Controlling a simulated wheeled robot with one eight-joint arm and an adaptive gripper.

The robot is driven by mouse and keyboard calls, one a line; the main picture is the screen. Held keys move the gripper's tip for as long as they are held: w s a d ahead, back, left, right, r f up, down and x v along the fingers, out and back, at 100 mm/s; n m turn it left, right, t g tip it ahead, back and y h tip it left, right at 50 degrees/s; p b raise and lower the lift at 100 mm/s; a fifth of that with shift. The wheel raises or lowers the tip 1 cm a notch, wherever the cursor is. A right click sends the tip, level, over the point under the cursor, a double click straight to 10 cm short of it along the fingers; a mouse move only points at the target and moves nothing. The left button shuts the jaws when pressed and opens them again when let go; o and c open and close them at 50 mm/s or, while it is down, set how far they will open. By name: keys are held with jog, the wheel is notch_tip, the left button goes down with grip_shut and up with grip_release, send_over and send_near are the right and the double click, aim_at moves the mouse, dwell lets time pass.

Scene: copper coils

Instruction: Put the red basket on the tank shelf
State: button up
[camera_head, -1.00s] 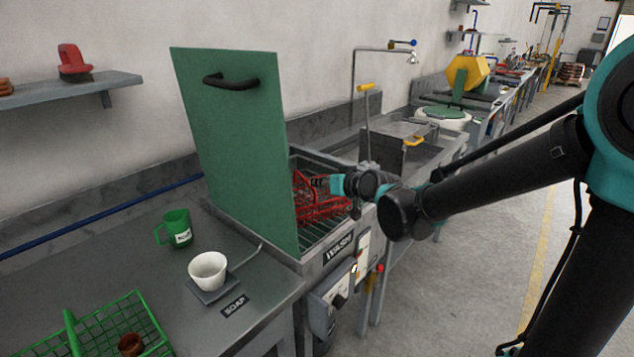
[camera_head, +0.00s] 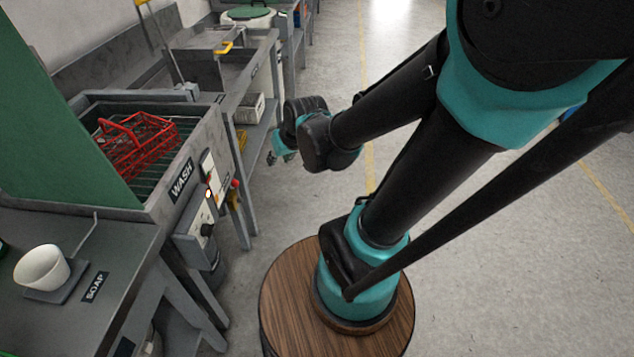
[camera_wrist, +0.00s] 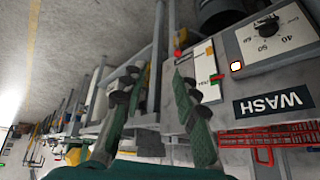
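The red basket (camera_head: 147,148), a wire basket with a handle, sits inside the wash tank (camera_head: 190,150), on a metal wire rack (camera_head: 166,168). In the wrist view a strip of the red basket (camera_wrist: 263,155) shows beyond the tank front, below the WASH label. My gripper (camera_head: 281,157) is outside the tank, to its right and apart from the basket. In the wrist view my gripper (camera_wrist: 152,88) has its fingers spread with nothing held between them. I cannot tell which surface is the tank shelf.
The raised green lid (camera_head: 40,120) stands at the tank's left. A control box (camera_head: 200,235) with a dial is on the tank's front. A white cup (camera_head: 42,268) stands on the left bench. A lower shelf (camera_head: 262,128) holds a pale box (camera_head: 249,108). The floor to the right is open.

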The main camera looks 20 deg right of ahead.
jog(key=s+d+f+m+g+h, duration=0.2)
jog(key=s+d+f, duration=0.2)
jog(key=s+d, duration=0.4)
jog(key=shift+d+f, duration=0.15)
jog(key=shift+d, duration=0.05)
